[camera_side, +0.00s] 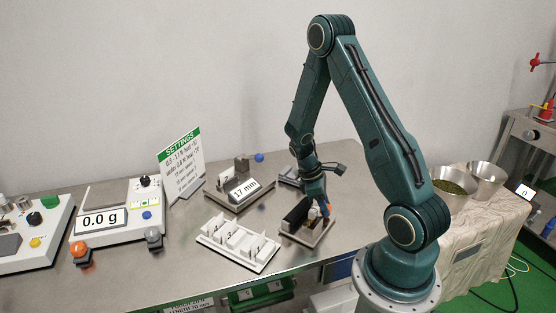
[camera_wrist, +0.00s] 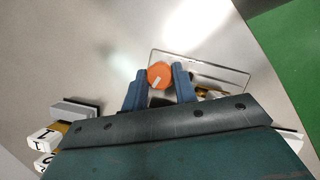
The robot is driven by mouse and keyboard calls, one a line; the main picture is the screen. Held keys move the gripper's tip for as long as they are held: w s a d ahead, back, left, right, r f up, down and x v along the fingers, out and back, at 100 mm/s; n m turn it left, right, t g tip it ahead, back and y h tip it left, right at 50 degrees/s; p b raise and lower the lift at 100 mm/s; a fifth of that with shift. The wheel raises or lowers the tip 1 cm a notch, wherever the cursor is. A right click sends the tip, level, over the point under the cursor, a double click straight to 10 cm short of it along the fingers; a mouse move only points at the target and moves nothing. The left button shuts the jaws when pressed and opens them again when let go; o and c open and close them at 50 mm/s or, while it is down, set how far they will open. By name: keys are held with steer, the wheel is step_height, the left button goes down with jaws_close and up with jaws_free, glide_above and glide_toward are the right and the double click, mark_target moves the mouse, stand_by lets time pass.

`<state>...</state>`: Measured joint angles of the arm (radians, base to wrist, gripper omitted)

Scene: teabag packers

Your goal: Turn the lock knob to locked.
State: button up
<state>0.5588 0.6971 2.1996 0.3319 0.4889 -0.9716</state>
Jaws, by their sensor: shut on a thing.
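The lock knob (camera_wrist: 159,75) is a round orange knob with a white mark pointing to its lower left in the wrist view. My gripper (camera_wrist: 160,80) has its two blue fingers on either side of the knob and is shut on it. In the side view my gripper (camera_side: 321,199) reaches down over a small fixture (camera_side: 318,236) with a black block (camera_side: 298,213). The knob is mostly hidden there by the fingers. I cannot tell from the mark whether the knob stands at locked.
A white tray with numbered slots (camera_side: 262,262) stands just left of the fixture. The table's front edge is close to the fixture.

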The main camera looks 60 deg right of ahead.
steer(key=m, duration=0.2)
steer(key=m+y, duration=0.1)
steer(key=shift+d+m+y, duration=0.2)
steer(key=shift+m+y, duration=0.1)
steer(key=shift+m, duration=0.1)
steer(key=m+y, duration=0.1)
steer(key=m, duration=0.2)
steer(key=shift+d+m, duration=0.1)
steer(key=shift+m, duration=0.2)
steer(key=m+t+y, duration=0.1)
steer(key=m, duration=0.2)
steer(key=m+y, duration=0.1)
steer(key=m, duration=0.2)
steer(key=shift+s+d+m+t, duration=0.1)
steer(key=shift+m+t, duration=0.3)
steer(key=o, duration=1)
steer(key=shift+r, duration=0.1)
steer(key=v, duration=1.3)
steer(key=shift+d+r, duration=0.2)
steer(key=shift+d, duration=0.15)
